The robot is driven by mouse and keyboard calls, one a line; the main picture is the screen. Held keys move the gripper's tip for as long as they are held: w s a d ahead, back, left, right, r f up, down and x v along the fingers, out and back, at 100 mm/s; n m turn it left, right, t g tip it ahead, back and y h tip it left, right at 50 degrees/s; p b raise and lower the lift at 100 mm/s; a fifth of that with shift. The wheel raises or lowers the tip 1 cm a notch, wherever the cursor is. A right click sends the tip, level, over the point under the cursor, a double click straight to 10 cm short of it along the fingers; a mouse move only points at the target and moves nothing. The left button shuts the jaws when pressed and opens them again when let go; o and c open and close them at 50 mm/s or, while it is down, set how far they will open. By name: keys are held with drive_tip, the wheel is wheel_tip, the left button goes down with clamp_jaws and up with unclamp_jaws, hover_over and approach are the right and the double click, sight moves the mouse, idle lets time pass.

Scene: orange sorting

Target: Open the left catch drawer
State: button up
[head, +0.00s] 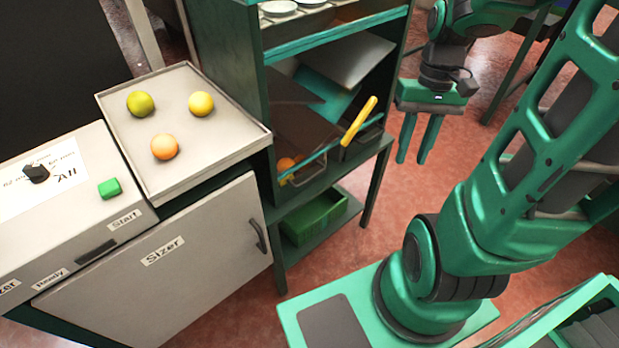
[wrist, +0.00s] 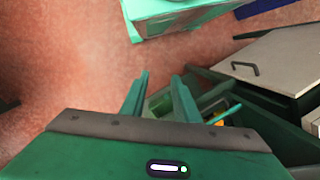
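The left catch drawer (head: 308,173) is at the foot of the green rack's sloped chutes, with a teal front edge and a thin wire handle. Orange fruit (head: 286,164) shows in it. It looks pushed in, though how far is hard to tell. My gripper (head: 418,158) hangs right of the rack, fingers down, apart and empty.
The Sizer cabinet (head: 190,260) with a handle stands left of the rack. A tray (head: 205,150) on it holds a green, a yellow and an orange fruit. A green crate (head: 315,218) sits on the rack's lower shelf. The red floor before the rack is clear.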

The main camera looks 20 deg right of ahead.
drive_tip(key=w+a+f+n+g+y, duration=0.25)
drive_tip(key=w+f+y, duration=0.25)
drive_tip(key=w+f, duration=0.5)
drive_tip(key=n+t+y, duration=0.3)
drive_tip(key=t+y, duration=0.3)
drive_tip(key=y, duration=0.6)
approach(311, 178)
drive_tip(key=a, duration=0.6)
drive_tip(key=w+a, duration=0.1)
drive_tip(key=a, duration=0.2)
drive_tip(key=shift+a+f, duration=0.1)
drive_tip(key=shift+a, duration=0.3)
